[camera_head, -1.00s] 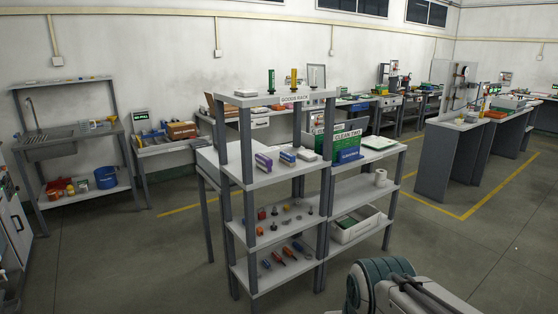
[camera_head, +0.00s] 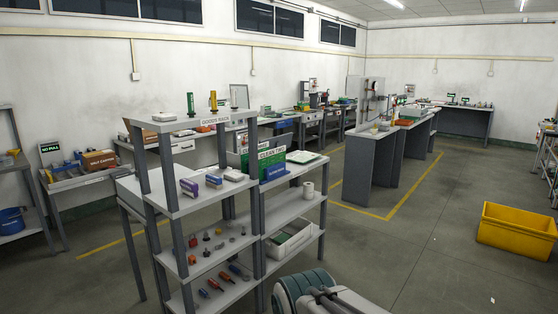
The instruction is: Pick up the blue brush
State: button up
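I cannot make out a blue brush for certain. Several small tools lie on the lower shelf of the goods rack (camera_head: 172,205). Among them are a small blue item (camera_head: 235,269) and orange-red handled items (camera_head: 214,284), too small to identify. A blue box-like item (camera_head: 275,171) stands by the "clean" sign on the adjoining rack's top. My arm (camera_head: 318,293) shows at the bottom edge, in front of the racks. My gripper is out of view.
A large yellow bin (camera_head: 516,229) stands on the floor at the right. Grey benches (camera_head: 373,172) stand behind, inside yellow floor lines. A blue bucket (camera_head: 12,220) is at the left edge. The floor right of the racks is mostly clear.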

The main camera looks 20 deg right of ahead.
aim_at(215, 183)
jog(key=z, duration=0.25)
jog(key=i, duration=2.7)
jog(key=u, duration=0.1)
